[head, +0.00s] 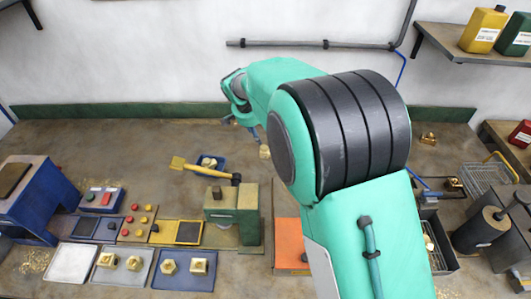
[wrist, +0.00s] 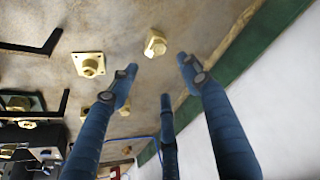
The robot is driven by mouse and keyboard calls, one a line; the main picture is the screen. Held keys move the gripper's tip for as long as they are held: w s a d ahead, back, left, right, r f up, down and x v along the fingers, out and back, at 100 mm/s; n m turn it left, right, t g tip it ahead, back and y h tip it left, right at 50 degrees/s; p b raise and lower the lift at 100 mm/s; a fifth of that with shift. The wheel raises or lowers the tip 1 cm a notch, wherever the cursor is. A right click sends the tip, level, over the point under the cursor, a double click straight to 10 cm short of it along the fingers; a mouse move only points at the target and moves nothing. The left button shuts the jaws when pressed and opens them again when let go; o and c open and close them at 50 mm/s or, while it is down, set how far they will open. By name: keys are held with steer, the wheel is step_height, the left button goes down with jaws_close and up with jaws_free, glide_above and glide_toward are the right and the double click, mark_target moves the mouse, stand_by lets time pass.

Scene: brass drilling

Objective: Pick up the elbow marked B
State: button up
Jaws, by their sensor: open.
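No letter B is legible on any brass part, so I cannot tell which one is the elbow marked B. In the wrist view a small brass fitting (wrist: 155,43) lies on the bench just beyond my open, empty gripper (wrist: 158,66), apart from the fingers. A brass piece with a square flange (wrist: 88,64) lies to its left. In the head view my gripper (head: 241,122) is over the back of the bench, partly hidden by my arm. A small brass piece (head: 265,152) lies below and right of it, and another sits in a small blue tray (head: 222,158).
Plates with brass fittings (head: 168,266) lie front left, near a blue machine (head: 38,197). A wire basket (head: 487,178) and a dark cylinder stand at right. A green strip (head: 110,111) and wall bound the back.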

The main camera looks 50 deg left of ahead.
steer(key=shift+f, duration=0.1)
steer(key=b+x, duration=0.1)
steer(key=x, duration=0.7)
steer(key=shift+w+f, duration=0.15)
steer(key=shift+f, duration=0.05)
steer(key=shift+f, duration=0.1)
steer(key=shift+b+x, duration=0.55)
steer(key=shift+x, duration=1.95)
steer(key=shift+a, duration=0.15)
jaws_close()
